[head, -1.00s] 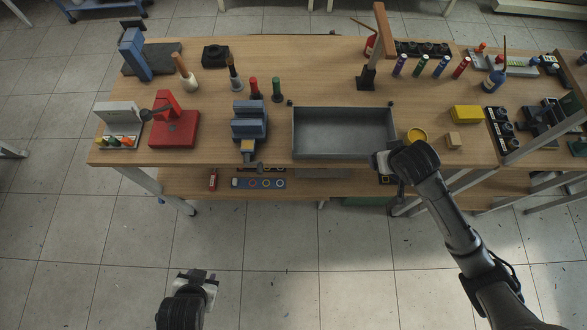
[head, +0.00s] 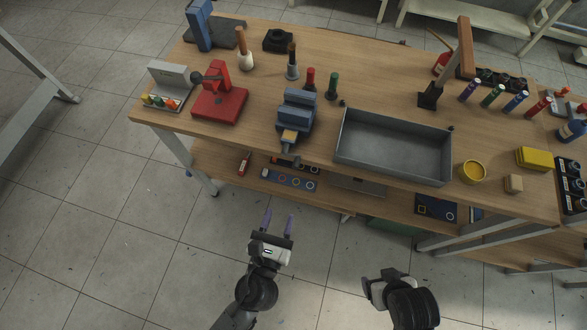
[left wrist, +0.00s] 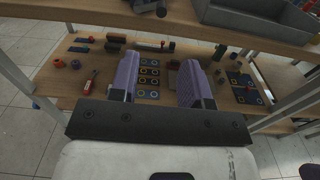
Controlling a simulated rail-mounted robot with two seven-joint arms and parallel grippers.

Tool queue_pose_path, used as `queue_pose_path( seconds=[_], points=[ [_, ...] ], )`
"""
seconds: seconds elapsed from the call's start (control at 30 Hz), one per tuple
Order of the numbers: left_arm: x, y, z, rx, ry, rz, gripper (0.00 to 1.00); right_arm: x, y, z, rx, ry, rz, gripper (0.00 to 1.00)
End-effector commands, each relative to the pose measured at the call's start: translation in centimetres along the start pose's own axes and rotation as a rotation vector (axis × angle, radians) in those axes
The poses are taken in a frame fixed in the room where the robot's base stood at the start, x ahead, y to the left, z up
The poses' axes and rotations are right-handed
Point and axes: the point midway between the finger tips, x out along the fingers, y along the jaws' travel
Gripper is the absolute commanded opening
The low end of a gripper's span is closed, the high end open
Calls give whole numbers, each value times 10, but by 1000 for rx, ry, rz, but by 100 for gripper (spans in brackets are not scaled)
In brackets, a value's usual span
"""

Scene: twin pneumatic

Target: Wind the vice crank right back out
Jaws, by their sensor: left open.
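The blue vice (head: 296,110) stands at the front edge of the wooden bench, with a yellowish part (head: 289,136) at its front. Its grey crank (head: 287,154) shows small at the bench edge; its exact angle is hard to tell. My left gripper (head: 277,222) is open and empty, in front of the bench and below the crank, apart from it. In the left wrist view its two purple fingers (left wrist: 160,78) are spread, with the lower shelf behind them. My right gripper (head: 376,286) is in front of the bench at lower right; its fingers do not show clearly.
A grey metal tray (head: 393,146) stands right of the vice, and a red tool (head: 219,97) left of it. The lower shelf (head: 225,165) carries small parts, including a blue strip with rings (head: 290,181). The floor before the bench is clear.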

Motion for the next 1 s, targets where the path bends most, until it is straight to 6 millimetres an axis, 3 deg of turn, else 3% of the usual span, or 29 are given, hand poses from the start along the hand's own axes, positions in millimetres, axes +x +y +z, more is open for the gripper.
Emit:
queue_pose_path(
  seconds=[0.17,0.7,1.0],
  points=[
    [19,-2,1,25,-9,-8,43,-1,0,1,0,-1,0,78],
    [112,-3,0,19,-6,-7,43,7,-1,4,0,-2,-1,78],
    [134,-2,1,19,-4,-7,43,11,-1,5,0,-2,-1,78]
  ],
)
